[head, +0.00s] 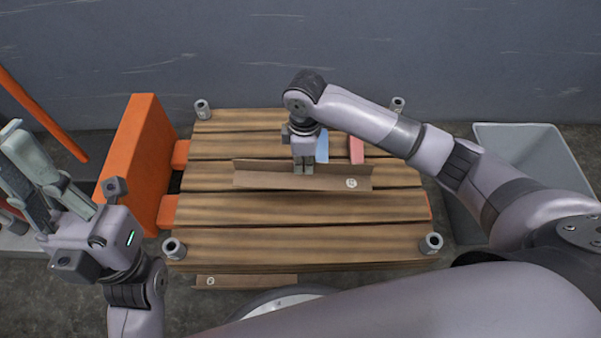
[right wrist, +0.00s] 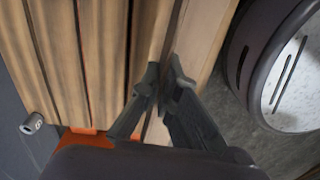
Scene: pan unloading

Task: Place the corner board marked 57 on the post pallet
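A long brown corner board (head: 335,183) with a round white label lies along the middle of the wooden post pallet (head: 300,241); its number is too small to read. My right gripper (head: 303,170) points down at the board's middle. In the right wrist view its fingertips (right wrist: 163,78) close on the board's thin upright flange (right wrist: 172,42). A second brown corner board (head: 255,281) with a round label lies low in front of the pallet, partly hidden; its number is also unreadable. My left gripper (head: 30,175) is raised at the left, away from the boards, with nothing visible in it.
Grey hollow posts stand at the pallet's corners, such as the front left post (head: 174,248) and front right post (head: 431,243). A blue piece (head: 322,149) and pink piece (head: 356,150) lie behind the board. An orange upright block (head: 138,160) stands left, a grey bin (head: 535,150) right.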

